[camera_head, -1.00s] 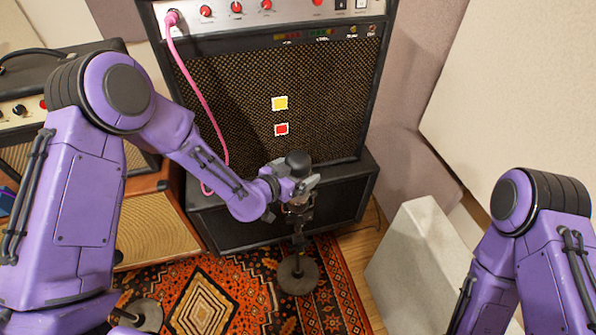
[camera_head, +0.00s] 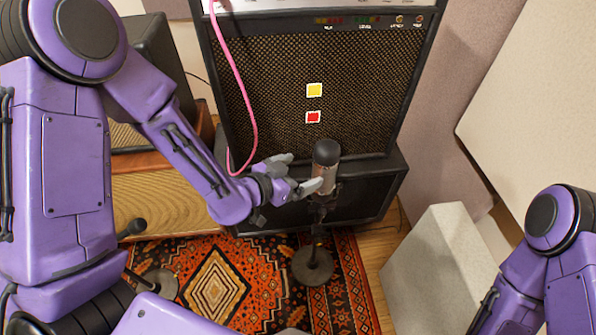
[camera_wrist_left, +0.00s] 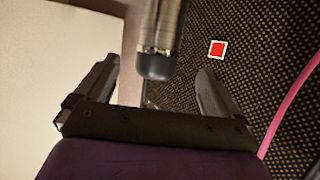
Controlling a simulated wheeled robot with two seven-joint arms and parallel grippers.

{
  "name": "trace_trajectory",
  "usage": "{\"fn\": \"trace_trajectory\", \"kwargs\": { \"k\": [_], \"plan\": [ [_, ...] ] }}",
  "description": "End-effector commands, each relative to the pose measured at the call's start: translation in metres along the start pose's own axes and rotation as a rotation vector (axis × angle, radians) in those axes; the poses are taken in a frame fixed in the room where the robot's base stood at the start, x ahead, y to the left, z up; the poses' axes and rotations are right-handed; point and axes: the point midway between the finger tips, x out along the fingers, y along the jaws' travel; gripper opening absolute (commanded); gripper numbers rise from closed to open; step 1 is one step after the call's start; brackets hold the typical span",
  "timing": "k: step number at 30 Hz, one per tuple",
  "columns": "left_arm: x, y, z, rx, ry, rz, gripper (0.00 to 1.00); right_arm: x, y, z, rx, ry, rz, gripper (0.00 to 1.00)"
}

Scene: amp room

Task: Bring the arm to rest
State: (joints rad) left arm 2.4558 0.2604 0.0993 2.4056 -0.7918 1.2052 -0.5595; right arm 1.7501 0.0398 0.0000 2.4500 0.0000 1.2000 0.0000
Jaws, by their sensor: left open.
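My left arm reaches in from the left, and its gripper (camera_head: 300,172) is open just left of the microphone. The microphone (camera_head: 325,168) has a black head and a metallic body, and stands upright on a stand with a round dark base (camera_head: 312,265). In the left wrist view my open left gripper (camera_wrist_left: 155,85) has its fingers apart, and the lower end of the microphone (camera_wrist_left: 160,45) shows beyond and between them. My right arm (camera_head: 555,250) shows at the lower right; its gripper is out of view.
A large amplifier (camera_head: 280,85) with yellow and red squares stands behind the microphone, a pink cable (camera_head: 243,95) hanging down its front. A grey block (camera_head: 435,270) stands at the right. A patterned rug (camera_head: 255,285) covers the floor.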

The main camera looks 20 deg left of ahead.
Motion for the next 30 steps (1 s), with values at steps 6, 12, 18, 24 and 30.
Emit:
{"fn": "trace_trajectory", "kwargs": {
  "k": [6,12,18,24,30],
  "plan": [
    [0.0,0.0,0.0,0.0,0.0,0.0,0.96,0.0,0.0,0.0,0.0,0.0,0.0,0.43],
    [0.001,0.0,0.0,-0.011,-0.001,0.0,0.96,0.0,0.0,0.0,0.0,0.0,0.0,0.43],
    [-0.014,-0.039,0.057,-0.447,-0.12,-0.267,0.96,0.0,0.0,0.0,0.0,0.0,0.0,0.43],
    [-0.087,-0.05,0.208,-0.744,-0.414,-0.658,0.96,0.0,0.0,0.0,0.0,0.0,0.0,0.43],
    [-0.173,-0.026,0.306,-0.733,-0.685,-0.848,0.96,0.0,0.0,0.0,0.0,0.0,0.0,0.43]
  ]
}}
